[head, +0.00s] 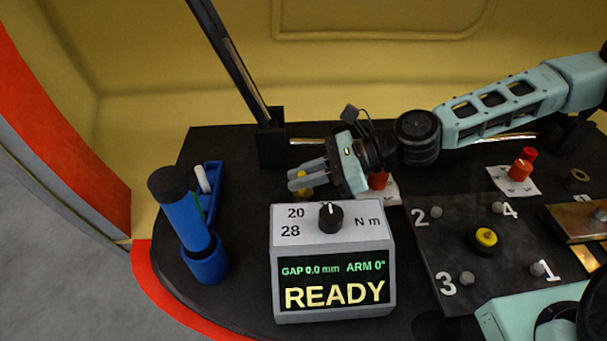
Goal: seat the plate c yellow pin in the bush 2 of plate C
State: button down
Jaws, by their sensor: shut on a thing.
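My gripper (300,179) is above the dark bench, behind the grey meter box, with its fingers pointing left. It is shut on a small yellow piece, which looks like the yellow pin (303,190), mostly hidden by the fingers. A dark plate (455,245) at the right carries white numerals 1 to 4, each beside a grey stud-like fitting. The fitting by numeral 2 (436,212) is at the plate's far left corner, to the right of my gripper. A yellow-topped knob (486,238) stands mid-plate. No letter C is readable, so I cannot confirm which plate this is.
The meter box (332,262) reads READY, GAP 0.0 mm, ARM 0°. A blue cylinder with a black cap (184,212) stands left, beside a blue holder (207,190). Red pieces (519,171) stand on a white card behind the plate. A dark post (271,140) rises behind the gripper.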

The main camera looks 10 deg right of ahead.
jog(key=c, duration=1.4)
grip_release()
jog(key=shift+d+r, duration=0.25)
jog(key=shift+d, duration=0.05)
jog(key=p+v, duration=0.3)
jog(key=v, duration=0.8)
jog(key=shift+d, duration=0.2)
jog(key=shift+d, duration=0.1)
